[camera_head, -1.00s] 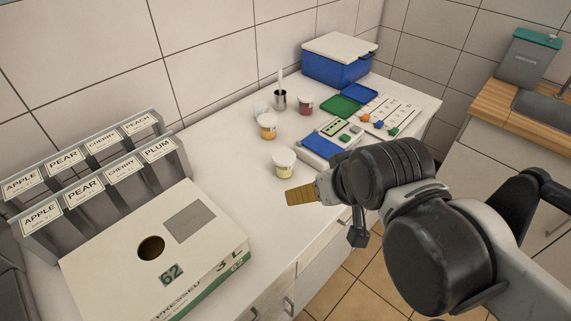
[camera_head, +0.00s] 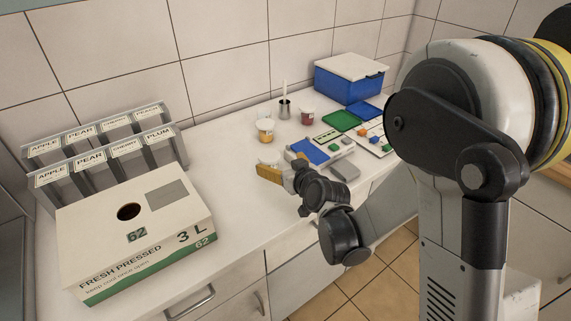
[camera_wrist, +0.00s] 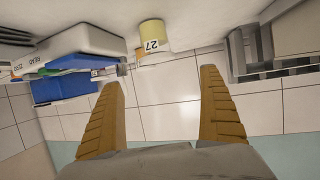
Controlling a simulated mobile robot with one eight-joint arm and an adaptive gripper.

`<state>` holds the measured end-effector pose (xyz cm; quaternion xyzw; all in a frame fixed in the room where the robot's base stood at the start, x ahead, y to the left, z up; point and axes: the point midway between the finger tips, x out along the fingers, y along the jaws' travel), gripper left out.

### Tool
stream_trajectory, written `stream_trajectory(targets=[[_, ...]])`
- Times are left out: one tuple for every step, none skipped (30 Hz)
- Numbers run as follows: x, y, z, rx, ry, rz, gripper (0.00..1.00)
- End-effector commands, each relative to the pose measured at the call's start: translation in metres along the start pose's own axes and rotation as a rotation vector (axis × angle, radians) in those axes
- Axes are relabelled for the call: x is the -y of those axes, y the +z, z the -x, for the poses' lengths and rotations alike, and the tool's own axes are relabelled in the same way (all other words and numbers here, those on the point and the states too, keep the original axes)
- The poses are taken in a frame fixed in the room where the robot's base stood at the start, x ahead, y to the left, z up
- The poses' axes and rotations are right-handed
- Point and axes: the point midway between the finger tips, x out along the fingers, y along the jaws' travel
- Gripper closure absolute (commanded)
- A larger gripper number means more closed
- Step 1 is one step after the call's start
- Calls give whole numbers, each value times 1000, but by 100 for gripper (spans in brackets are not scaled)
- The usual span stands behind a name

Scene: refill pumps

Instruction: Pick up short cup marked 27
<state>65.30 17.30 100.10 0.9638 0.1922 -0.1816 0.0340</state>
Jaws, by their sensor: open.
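The short cup marked 27 (camera_wrist: 151,40) is pale yellow and stands on the white counter. In the wrist view, which is upside down, it lies beyond my fingertips, near the middle. In the head view its pale top (camera_head: 268,160) shows just behind my gripper (camera_head: 268,174), which hides most of it. My gripper's two tan fingers are spread apart in the wrist view (camera_wrist: 160,80), with nothing between them.
An orange-yellow cup (camera_head: 265,131), a metal cup (camera_head: 284,110) and a dark red cup (camera_head: 307,117) stand farther back. A blue-topped device (camera_head: 310,152) is to the right. A large juice box (camera_head: 165,212) and labelled dispensers (camera_head: 95,160) occupy the left. The counter between is clear.

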Motion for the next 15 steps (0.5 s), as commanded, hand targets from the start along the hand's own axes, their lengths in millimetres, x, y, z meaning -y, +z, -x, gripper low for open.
stream_trajectory(targets=[[2, 4, -6, -11, -2, 2, 9], [2, 5, -7, -16, -3, 3, 9], [3, 7, -10, -20, -3, 4, 9], [3, 8, -12, -22, -4, 5, 9], [4, 8, -14, -23, -4, 5, 9], [4, 8, -17, -24, -4, 5, 9], [4, 9, -21, -24, -4, 5, 9], [4, 9, -25, -24, -4, 5, 9], [4, 9, -32, -23, -4, 6, 9], [4, 9, -36, -23, -5, 6, 9], [4, 9, -42, -23, -5, 7, 9], [4, 9, -49, -23, -4, 6, 9], [4, 9, -54, -23, -4, 6, 9], [4, 9, -58, -23, -4, 6, 9], [4, 8, -63, -23, -4, 5, 9]])
